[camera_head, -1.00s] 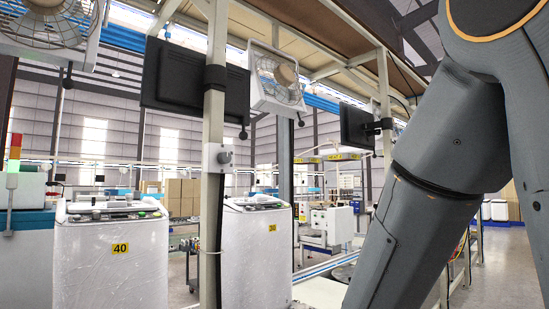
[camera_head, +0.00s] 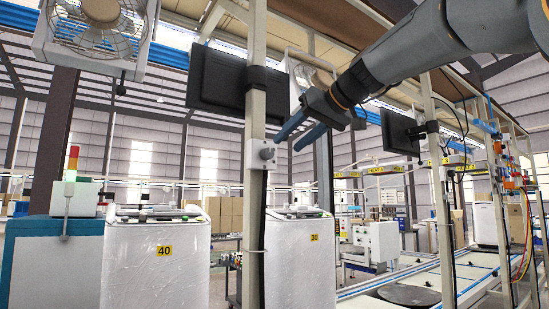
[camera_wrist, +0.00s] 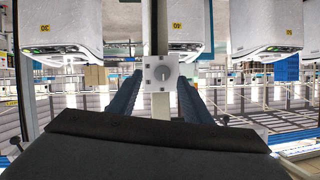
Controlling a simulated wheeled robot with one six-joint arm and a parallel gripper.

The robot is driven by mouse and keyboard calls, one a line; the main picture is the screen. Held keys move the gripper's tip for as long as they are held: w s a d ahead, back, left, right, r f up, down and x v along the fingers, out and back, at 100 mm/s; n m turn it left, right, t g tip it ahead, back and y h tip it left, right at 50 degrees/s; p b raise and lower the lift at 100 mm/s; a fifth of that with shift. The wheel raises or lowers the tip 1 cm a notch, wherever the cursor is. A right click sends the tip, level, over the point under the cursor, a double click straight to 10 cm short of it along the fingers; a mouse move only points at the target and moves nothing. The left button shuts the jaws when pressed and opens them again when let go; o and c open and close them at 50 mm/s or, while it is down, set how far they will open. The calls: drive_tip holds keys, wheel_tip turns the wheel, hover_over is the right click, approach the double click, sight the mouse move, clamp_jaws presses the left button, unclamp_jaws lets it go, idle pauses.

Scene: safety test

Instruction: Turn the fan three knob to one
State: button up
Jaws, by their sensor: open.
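A grey round knob (camera_head: 265,153) sits on a white square plate fixed to a pale upright post (camera_head: 256,215). In the wrist view the knob (camera_wrist: 161,72) faces me near the middle, with small marks around it and a light line on its face. My gripper (camera_head: 288,145) has two blue fingers, open and empty, pointing at the knob from the right. In the wrist view the fingers of my gripper (camera_wrist: 160,84) lie left and right of the knob plate. The knob looks beyond the fingertips; I cannot tell the exact gap. No label naming the knob is readable.
A black monitor (camera_head: 220,82) hangs on the post above the knob. A caged fan (camera_head: 97,35) hangs at upper left, another (camera_head: 300,75) behind my arm. Wrapped white machines marked 40 (camera_head: 150,270) and 30 (camera_head: 300,265) stand below. A conveyor (camera_head: 450,275) runs at right.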

sight(271, 153)
drive_tip(key=x, duration=0.2)
drive_tip(key=p+x, duration=0.1)
drive_tip(key=x, duration=0.2)
drive_tip(key=r+p+x, duration=0.1)
drive_tip(key=x, duration=0.1)
drive_tip(key=shift+w+a, duration=0.1)
drive_tip(key=shift+a, duration=0.35)
drive_tip(key=shift+c, duration=0.3)
drive_tip(key=c, duration=1)
